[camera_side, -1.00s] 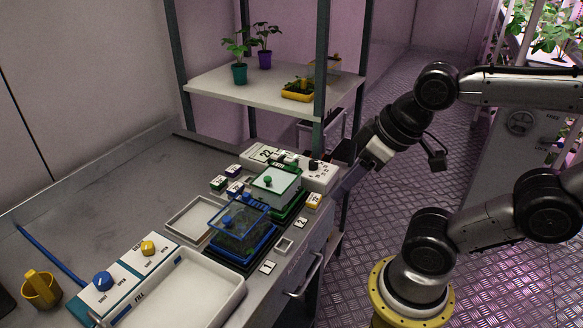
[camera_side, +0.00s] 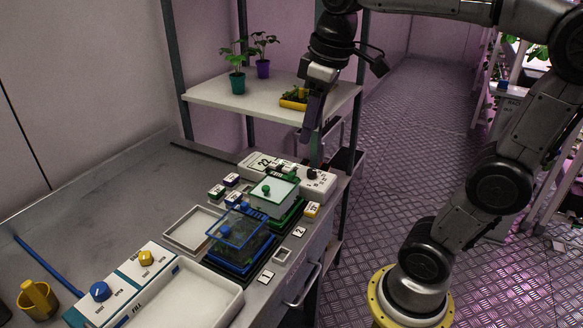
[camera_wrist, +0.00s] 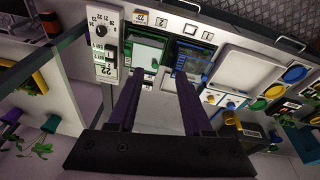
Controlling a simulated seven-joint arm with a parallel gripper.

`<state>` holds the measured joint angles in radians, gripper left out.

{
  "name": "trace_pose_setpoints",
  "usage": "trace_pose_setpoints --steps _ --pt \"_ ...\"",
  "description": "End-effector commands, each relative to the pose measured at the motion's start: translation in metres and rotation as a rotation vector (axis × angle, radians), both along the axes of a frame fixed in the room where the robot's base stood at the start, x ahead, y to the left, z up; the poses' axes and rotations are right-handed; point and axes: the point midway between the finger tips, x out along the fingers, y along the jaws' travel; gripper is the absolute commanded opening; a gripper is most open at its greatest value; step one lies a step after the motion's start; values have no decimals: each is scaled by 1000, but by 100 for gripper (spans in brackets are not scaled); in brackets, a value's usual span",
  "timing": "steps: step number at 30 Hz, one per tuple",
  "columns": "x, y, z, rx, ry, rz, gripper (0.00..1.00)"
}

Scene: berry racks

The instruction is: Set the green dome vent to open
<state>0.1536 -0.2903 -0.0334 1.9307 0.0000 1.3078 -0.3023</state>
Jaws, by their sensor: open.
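The green dome (camera_side: 272,197) has a clear, pale top and stands in a green tray on the bench, beside the blue dome. Its green vent knob (camera_side: 266,189) sits on top; its setting is too small to read. In the wrist view the green dome (camera_wrist: 148,55) lies ahead of the fingers, slightly left of centre. My gripper (camera_side: 308,132) is open and empty, pointing down above and behind the green dome, near the shelf's front edge. In the wrist view its two dark fingers (camera_wrist: 158,82) stand apart.
The blue dome (camera_side: 238,229) with a blue knob stands directly in front of the green one. A white control box (camera_side: 315,182) with a dark dial is behind it. A shelf (camera_side: 215,98) with potted plants rises at the back. Empty white trays (camera_side: 228,300) lie nearer the front.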

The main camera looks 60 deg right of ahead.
Motion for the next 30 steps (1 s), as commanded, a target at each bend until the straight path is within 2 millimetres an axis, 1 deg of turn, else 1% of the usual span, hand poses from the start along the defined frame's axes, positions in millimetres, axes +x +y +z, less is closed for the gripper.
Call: trace_pose_setpoints --steps 1,3,6,9,11,15,20,23,30 --pt "18 -11 1 3 37 -15 50" --pt "37 -25 1 8 79 -30 50" --pt "61 -47 -5 19 129 -61 50" --pt "79 -65 -15 31 165 -97 50" --pt "86 -74 -23 37 183 -115 50" --pt "90 -85 -38 50 219 -141 50" --pt "88 -87 -50 53 225 -149 50" --pt "88 -87 -65 52 226 -149 50" --pt "88 -87 -112 53 227 -148 50"
